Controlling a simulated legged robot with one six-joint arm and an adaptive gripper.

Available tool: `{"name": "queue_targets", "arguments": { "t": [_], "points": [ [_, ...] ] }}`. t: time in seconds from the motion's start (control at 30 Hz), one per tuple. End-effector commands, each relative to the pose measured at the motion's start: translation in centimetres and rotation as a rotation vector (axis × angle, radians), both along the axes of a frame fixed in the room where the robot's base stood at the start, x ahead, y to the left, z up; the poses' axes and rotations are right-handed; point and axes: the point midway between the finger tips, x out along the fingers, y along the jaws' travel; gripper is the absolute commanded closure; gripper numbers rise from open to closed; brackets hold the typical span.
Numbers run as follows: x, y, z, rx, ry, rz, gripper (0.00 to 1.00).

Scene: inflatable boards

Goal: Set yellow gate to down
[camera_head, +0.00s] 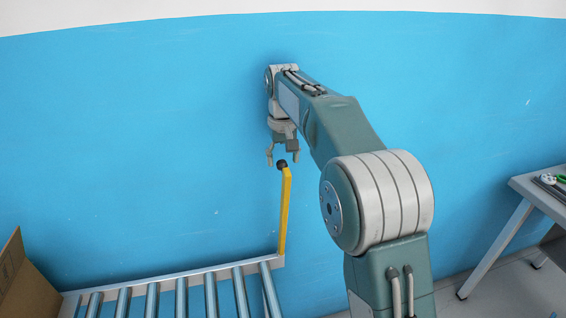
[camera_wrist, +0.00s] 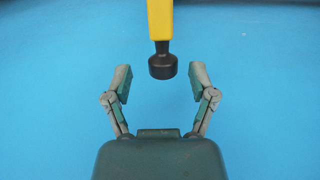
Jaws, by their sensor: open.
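The yellow gate (camera_head: 285,212) is a slim yellow bar standing nearly upright at the far right corner of a roller conveyor, with a dark knob at its top. In the wrist view the yellow bar (camera_wrist: 160,18) comes in from the top edge and ends in the black knob (camera_wrist: 162,62). My gripper (camera_head: 283,160) hangs just above the knob in the head view. In the wrist view my gripper (camera_wrist: 161,82) is open, with the knob between and slightly beyond its two fingertips. No contact shows.
The roller conveyor (camera_head: 175,277) lies at the lower left, with a cardboard box (camera_head: 22,278) at its left end. A table (camera_head: 535,192) with small items stands at the right. The blue wall (camera_head: 130,130) is behind; the space around the gate is clear.

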Motion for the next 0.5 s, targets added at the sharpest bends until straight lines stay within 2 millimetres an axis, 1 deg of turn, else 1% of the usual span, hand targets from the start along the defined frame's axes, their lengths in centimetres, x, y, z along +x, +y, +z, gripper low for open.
{"name": "queue_targets", "arguments": {
  "t": [0.03, 0.13, 0.4, 0.43, 0.47, 0.5],
  "points": [
    [-0.03, 0.05, -0.56, 0.000, 0.001, 0.001, 0.27],
    [-0.02, 0.06, -1.20, 0.000, 0.000, 0.001, 0.27],
    [-0.02, 0.00, -1.41, 0.000, -0.001, 0.001, 0.27],
    [-0.02, -0.02, -1.41, 0.000, -0.001, 0.001, 0.31],
    [-0.02, -0.03, -1.41, 0.000, -0.001, 0.001, 0.45],
    [-0.01, -0.04, -1.40, 0.001, -0.001, 0.001, 0.62]
  ]
}}
